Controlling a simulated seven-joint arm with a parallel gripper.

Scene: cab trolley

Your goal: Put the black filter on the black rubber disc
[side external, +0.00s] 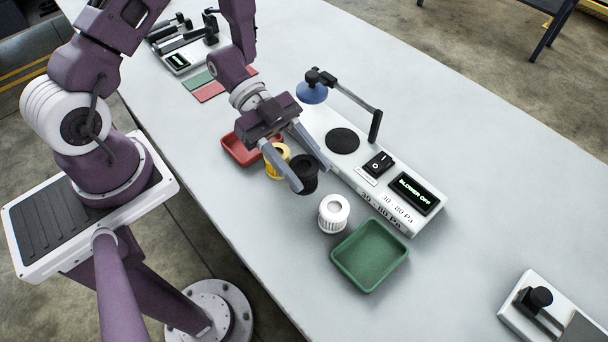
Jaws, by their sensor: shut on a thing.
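The black filter (305,176) is a short dark cylinder between the two fingers of my gripper (310,177). My gripper is shut on it, with one finger on each side. I cannot tell whether its underside touches the table. The black rubber disc (343,140) lies flat on the white blower unit (392,200), up and to the right of the filter in the side view. Nothing rests on the disc.
A yellow filter (277,161) stands close by on the left, near a red tray (240,151). A white filter (333,212) and a green tray (369,255) are in front. A blue cup (312,92) on a bent arm (357,100) overhangs the unit behind the disc.

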